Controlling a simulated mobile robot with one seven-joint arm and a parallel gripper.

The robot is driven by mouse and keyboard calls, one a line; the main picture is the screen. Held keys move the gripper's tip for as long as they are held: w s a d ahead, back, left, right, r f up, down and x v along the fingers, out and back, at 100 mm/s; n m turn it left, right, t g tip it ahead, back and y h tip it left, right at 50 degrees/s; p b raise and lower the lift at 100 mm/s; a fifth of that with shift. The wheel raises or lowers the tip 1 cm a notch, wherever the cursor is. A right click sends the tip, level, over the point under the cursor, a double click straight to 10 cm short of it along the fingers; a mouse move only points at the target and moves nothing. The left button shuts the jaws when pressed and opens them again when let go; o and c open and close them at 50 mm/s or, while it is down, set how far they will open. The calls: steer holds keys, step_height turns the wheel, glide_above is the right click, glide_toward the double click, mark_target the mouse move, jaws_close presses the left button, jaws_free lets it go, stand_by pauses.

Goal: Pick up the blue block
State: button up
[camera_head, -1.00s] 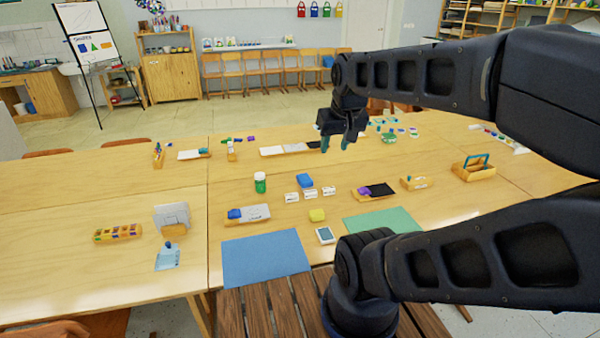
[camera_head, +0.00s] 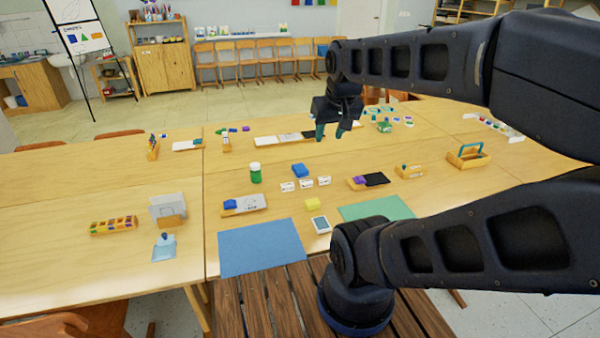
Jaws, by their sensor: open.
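A blue block (camera_head: 300,170) lies on the wooden table, behind a row of small white cards and right of a green bottle. My gripper (camera_head: 329,134) is in the air above the table, higher in the picture than the block and slightly to its right. Its two teal-tipped fingers point down and are spread apart, with nothing between them. Another blue piece (camera_head: 230,204) sits on a grey-and-wood tray left of the cards.
The green bottle (camera_head: 255,173) and white cards (camera_head: 306,184) stand close to the block. Bare table lies left of the bottle.

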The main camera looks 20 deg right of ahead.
steer(key=o, duration=1.3)
steer(key=shift+w, duration=0.1)
